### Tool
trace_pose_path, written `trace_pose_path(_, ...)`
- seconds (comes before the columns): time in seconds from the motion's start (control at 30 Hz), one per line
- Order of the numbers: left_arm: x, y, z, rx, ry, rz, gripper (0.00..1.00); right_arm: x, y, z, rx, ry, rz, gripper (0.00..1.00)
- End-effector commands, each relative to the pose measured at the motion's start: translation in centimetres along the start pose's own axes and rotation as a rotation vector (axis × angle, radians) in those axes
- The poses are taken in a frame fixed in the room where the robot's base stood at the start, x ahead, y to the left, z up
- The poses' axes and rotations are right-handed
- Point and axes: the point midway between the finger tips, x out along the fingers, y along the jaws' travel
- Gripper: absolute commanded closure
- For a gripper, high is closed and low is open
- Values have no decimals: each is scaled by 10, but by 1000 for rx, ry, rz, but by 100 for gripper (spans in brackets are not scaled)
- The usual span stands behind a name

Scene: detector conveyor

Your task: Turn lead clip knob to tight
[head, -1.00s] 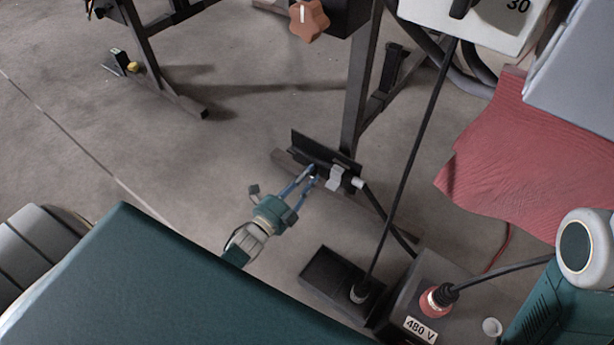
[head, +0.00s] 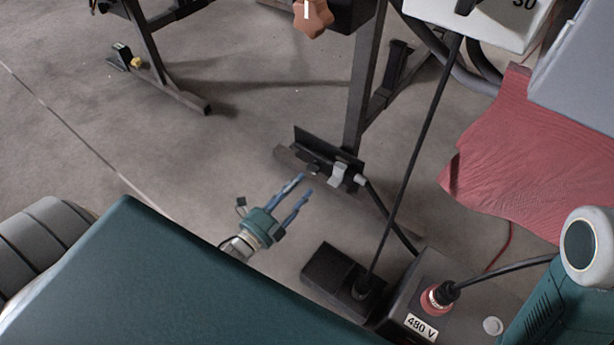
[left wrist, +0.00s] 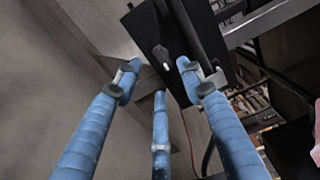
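A black bracket (head: 301,138) stands low on the dark metal foot of a stand in the head view. A light grey clip (head: 338,174) sits on it, with a small dark knob (head: 313,168) to the clip's left. In the left wrist view, a knob with a white mark (left wrist: 162,56) shows on the black bracket's face beyond the fingers. The mark's exact setting is too small to read. My left gripper (head: 304,185) is open and empty, its blue fingers apart from the knob, pointing at it. In the left wrist view the fingers (left wrist: 164,88) are spread. My right gripper is out of view.
A black cable (head: 390,215) runs from the clip toward a dark box labelled 480 V (head: 402,312). Another cable (head: 412,150) hangs to a black block (head: 335,272). An orange knob (head: 313,17) is above; a red cloth (head: 520,140) hangs right. Floor left of the bracket is clear.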

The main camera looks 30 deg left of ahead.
Motion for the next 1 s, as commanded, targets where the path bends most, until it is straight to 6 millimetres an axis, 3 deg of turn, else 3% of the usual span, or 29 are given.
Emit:
trace_pose_path(0.1,-26,1,0,0,0,2,60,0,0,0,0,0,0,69)
trace_pose_path(0.33,-52,0,0,0,1,-1,60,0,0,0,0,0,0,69)
trace_pose_path(1.0,-57,0,-1,1,1,-1,60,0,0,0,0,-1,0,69)
